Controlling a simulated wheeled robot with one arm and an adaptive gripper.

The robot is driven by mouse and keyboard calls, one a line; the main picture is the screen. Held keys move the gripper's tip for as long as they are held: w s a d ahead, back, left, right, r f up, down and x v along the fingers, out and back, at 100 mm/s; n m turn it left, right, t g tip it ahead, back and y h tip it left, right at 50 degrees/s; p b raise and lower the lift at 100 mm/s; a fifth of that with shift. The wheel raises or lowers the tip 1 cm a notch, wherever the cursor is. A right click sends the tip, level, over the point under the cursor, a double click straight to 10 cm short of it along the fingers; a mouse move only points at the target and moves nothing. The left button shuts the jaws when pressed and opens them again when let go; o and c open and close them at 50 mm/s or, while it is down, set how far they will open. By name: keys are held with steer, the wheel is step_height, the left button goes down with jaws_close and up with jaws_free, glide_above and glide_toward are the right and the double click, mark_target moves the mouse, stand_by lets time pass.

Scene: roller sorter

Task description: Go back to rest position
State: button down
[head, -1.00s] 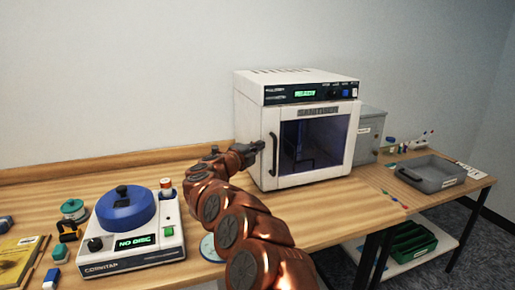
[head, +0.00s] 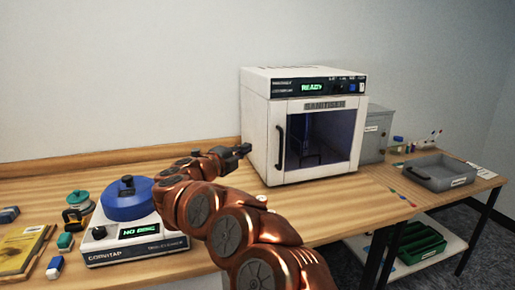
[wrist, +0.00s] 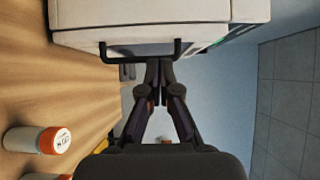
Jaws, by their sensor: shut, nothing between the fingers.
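My gripper (head: 244,150) is shut and empty at the end of my copper-coloured arm. In the head view it is left of the white sanitizer (head: 258,130), apart from its dark door handle (head: 280,148). The sanitizer's door looks closed, and its green display seems to read READY. In the wrist view the fingertips (wrist: 159,68) are together, and the sanitizer (wrist: 150,14) with its handle (wrist: 128,42) lies ahead of them. My arm partly covers the white machine (head: 138,250) with the blue lid, whose display reads NO DISC.
A grey tray (head: 470,174) and a grey box (head: 372,140) stand to the right. A white-and-orange bottle (wrist: 22,140) is near in the wrist view. A green crate (head: 420,245) sits on the lower shelf.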

steer(key=w+a+r+n+t+y+p, duration=0.25)
steer(key=a+r+n+t+y, duration=0.25)
steer(key=a+r+n+y, duration=0.65)
steer(key=s+a+r+n+g+y+p, duration=0.25)
steer(key=s+n+g+y+p, duration=0.2)
steer(key=s+n+y, duration=0.6)
steer(key=s+d+f+n+g+h+p, duration=0.1)
steer(key=s+d+f+n+g+h, duration=0.2)
steer(key=s+d+f+g, duration=0.7)
steer(key=s+d+f+n+t+h+p, duration=0.15)
steer(key=s+d+f+h, duration=0.35)
steer(key=s, duration=1)
steer(key=s+d+f+g+h+p, duration=0.1)
steer(key=s+d+f+g, duration=0.2)
steer(key=s+d, duration=0.4)
steer(key=s+d+f+g+h+p, duration=0.1)
steer(key=s+d+f+g, duration=0.2)
steer(key=s+d, duration=0.4)
steer(key=s+g, duration=0.1)
steer(key=s, duration=0.7)
steer(key=shift+d+f, duration=0.25)
steer(key=shift+f, duration=0.05)
